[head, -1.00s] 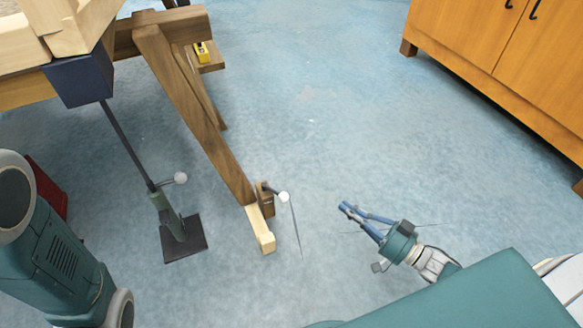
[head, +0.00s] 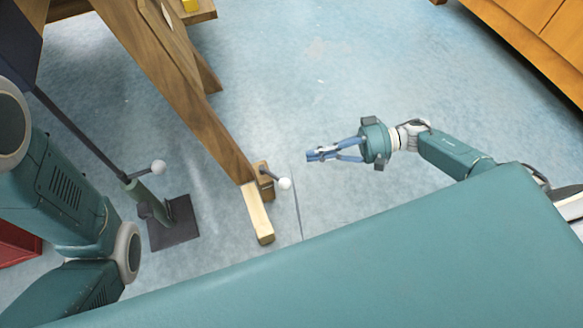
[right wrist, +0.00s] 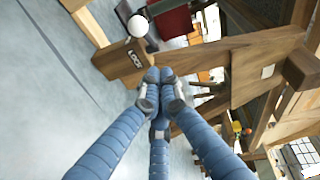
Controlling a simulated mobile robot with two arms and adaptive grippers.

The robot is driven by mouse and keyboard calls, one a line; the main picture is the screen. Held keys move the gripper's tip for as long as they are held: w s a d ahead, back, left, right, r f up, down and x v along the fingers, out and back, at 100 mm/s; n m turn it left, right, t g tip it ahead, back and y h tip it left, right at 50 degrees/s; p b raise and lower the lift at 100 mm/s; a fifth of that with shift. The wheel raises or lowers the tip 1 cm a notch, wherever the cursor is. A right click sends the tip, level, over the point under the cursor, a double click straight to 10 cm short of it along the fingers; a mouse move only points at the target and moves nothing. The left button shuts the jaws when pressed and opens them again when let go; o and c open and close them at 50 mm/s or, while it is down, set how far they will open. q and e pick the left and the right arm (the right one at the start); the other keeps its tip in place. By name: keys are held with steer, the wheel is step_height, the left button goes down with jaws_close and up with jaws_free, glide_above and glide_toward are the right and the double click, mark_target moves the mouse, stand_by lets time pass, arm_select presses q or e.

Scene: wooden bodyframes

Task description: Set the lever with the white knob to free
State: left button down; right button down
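The lever with the white knob (head: 285,183) is on a small wooden block (head: 263,180) at the foot of the slanted wooden leg. In the right wrist view the white knob (right wrist: 137,26) stands beside the block (right wrist: 115,62), whose label appears to read LOCK. My right gripper (head: 311,155) points left, slightly right of and above the knob in the head picture, apart from it. Its blue fingertips (right wrist: 160,78) meet in the right wrist view, with nothing visible between them. My left arm shows at the left, but its gripper is out of view.
A pale wooden foot (head: 258,214) juts from the leg. An orange cabinet (head: 535,40) stands far right. The floor between is clear.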

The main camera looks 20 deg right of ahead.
mark_target(270, 173)
steer(key=shift+s+a+f+b, duration=0.2)
steer(key=shift+a+b, duration=0.35)
steer(key=shift+a, duration=0.65)
steer(key=shift+s+a+f+b, duration=0.25)
steer(key=shift+a+b, duration=0.3)
steer(key=shift+a, duration=0.65)
steer(key=shift+s+a+f+b, duration=0.2)
steer(key=shift+a+b, duration=0.35)
steer(key=shift+a, duration=0.65)
